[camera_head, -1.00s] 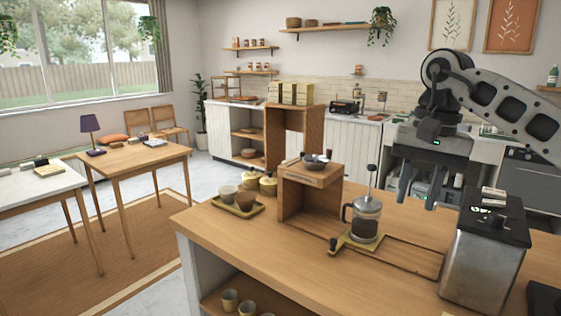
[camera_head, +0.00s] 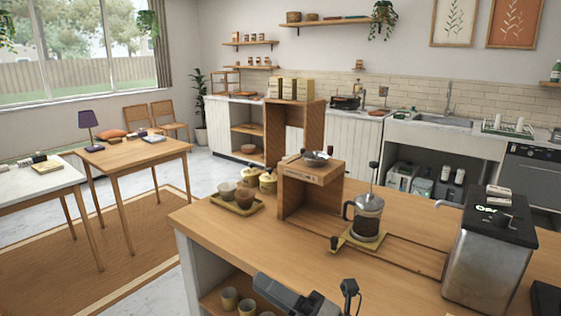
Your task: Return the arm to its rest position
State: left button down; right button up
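The French press (camera_head: 367,218) stands upright on a small yellow-green mat on the wooden counter (camera_head: 400,270), apart from my arm.
A wooden stand (camera_head: 312,185) with a small dark pan is at the counter's middle. A tray (camera_head: 237,207) with cups stands left of it. A steel machine (camera_head: 487,255) stands at the right. Several cups (camera_head: 229,298) sit on a shelf below, close to my arm.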

jog(key=d+f+m+t+h, duration=0.65)
jog(key=f+m+h, duration=0.25)
jog(key=m, duration=0.7)
jog(key=s+d+f+m+g+h, duration=0.3)
jog(key=s+d+f+m+h, duration=0.1)
jog(key=s+f+m, duration=0.4)
jog(key=s+d+f+m+g+h, duration=0.3)
jog(key=s+d+f+m+h, duration=0.1)
jog(key=s+d+f+m, duration=0.3)
notch_tip(320, 180, down, 4)
jog(key=s+m, duration=0.2)
jog(key=shift+f+m+h, duration=0.15)
jog(key=shift+m+h, duration=0.15)
jog(key=shift+m, duration=0.1)
jog(key=shift+s, duration=0.1)
